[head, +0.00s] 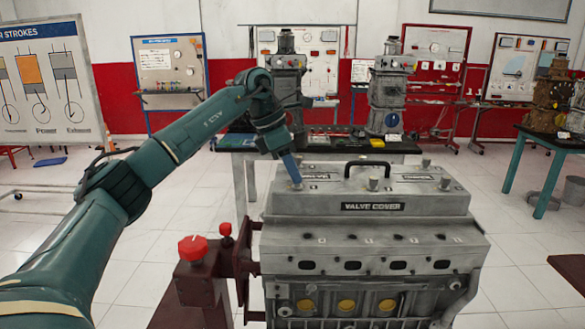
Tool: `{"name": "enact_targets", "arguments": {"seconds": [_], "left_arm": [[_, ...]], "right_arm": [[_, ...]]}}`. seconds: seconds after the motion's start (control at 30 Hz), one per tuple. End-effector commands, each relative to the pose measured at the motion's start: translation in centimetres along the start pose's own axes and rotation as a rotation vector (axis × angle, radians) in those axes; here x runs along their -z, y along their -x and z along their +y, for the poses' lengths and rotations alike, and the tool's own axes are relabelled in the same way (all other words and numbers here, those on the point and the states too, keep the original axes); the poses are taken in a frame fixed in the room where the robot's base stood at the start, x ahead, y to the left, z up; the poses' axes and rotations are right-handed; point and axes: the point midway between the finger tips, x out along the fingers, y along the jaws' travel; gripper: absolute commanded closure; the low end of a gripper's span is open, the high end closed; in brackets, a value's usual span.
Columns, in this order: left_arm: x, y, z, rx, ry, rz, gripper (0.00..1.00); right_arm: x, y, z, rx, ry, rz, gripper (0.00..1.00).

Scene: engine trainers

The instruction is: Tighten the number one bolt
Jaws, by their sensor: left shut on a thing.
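The grey engine has a valve cover (415,206) on top, with a dark "VALVE COVER" label on its front. Several bolts stand up from the cover, among them a front middle bolt (373,184), a front right bolt (445,183) and a back right bolt (426,163). My left arm reaches in from the left and slants down to the cover's left end. My left gripper (297,182) is shut on the front left bolt (298,187), which the blue tip partly hides. No number is readable on the bolts. My right gripper is not in view.
A black handle (368,167) arches over the cover's middle. A dark red stand (199,282) with red knobs is left of the engine. A table (390,147) with other engines stands behind. Open tiled floor lies to the right.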

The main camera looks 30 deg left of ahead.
Motion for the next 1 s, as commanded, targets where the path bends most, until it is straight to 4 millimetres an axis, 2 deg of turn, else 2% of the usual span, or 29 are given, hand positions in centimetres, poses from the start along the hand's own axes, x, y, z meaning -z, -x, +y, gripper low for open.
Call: {"name": "enact_targets", "arguments": {"seconds": [0.4,0.93,0.97,1.0], "left_arm": [[-0.08,0.04,0.21,0.069,-0.17,-0.001,1.0],[-0.07,0.02,0.2,0.079,-0.194,0.001,1.0],[-0.06,0.02,0.2,0.079,-0.194,0.001,0.82],[-0.06,0.02,0.2,0.079,-0.193,0.001,0.79]], "right_arm": [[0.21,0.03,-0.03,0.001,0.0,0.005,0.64],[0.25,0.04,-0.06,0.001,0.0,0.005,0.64],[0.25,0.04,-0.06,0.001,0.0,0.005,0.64],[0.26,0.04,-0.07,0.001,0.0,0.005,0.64]]}}
